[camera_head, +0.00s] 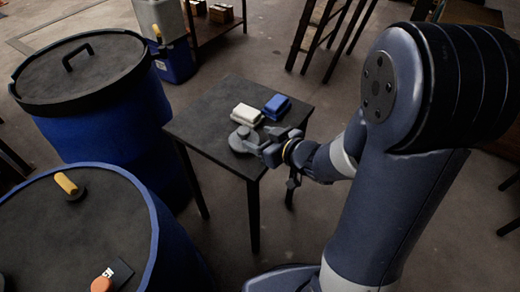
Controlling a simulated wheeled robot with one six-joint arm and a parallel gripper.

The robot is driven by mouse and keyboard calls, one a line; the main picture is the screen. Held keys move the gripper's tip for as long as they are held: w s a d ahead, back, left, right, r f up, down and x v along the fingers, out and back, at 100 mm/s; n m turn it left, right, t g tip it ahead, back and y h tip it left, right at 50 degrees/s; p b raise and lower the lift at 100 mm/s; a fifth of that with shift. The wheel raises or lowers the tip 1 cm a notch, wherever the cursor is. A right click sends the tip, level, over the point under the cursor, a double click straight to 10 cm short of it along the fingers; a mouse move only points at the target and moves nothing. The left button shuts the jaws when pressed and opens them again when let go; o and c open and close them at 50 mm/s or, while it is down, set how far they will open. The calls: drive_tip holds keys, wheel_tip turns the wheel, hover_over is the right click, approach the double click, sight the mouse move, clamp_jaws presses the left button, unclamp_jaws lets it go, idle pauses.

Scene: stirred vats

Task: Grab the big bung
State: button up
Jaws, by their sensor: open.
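A round, flat grey piece (241,142) lies on the small dark table (205,122), near its front edge. It looks like the big bung, though I cannot be sure of this. My gripper (262,144) is at the table's front right, low over the top, with its open jaws at the right side of this grey piece. Whether the jaws touch it or reach around it I cannot tell. A yellow stopper (66,183) and an orange stopper (101,285) stand on the near blue vat (152,232).
A white block (246,114) and a blue block (277,105) lie on the table just behind my gripper. A lidded blue vat (105,122) stands left of the table. Shelving (208,30) and a ladder-like frame (325,35) stand behind. Open floor lies beyond the table.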

sight(245, 132)
drive_tip(key=shift+d+f, duration=0.1)
drive_tip(key=shift+f, duration=0.05)
drive_tip(key=b+x, duration=0.2)
drive_tip(key=x, duration=0.8)
drive_tip(key=shift+w, duration=0.25)
drive_tip(key=c, duration=1.1)
